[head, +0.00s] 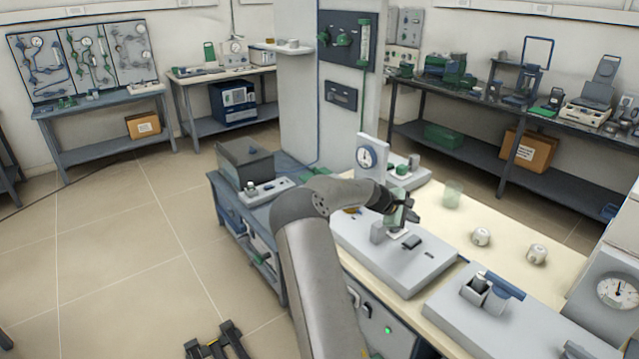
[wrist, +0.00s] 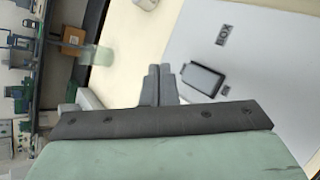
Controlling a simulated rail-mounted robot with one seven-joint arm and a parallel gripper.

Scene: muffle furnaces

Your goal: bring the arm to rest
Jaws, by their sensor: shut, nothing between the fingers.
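My arm rises from the bottom middle of the head view and bends to the right at its elbow. My gripper (head: 411,212) is at its end, above the light grey apparatus base (head: 390,262) on the bench. In the wrist view, the two grey fingers of my gripper (wrist: 160,84) lie side by side, shut and empty. Below them in the wrist view is a pale panel with a dark rectangular piece (wrist: 203,80). Part of the apparatus is hidden behind my arm.
A round dial gauge (head: 367,158) stands behind my gripper. A greenish clear beaker (head: 453,194) and two small white pieces, one left (head: 481,237) and one right (head: 537,254), stand on the cream bench top. Another grey unit (head: 490,310) is at front right. The left floor is open.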

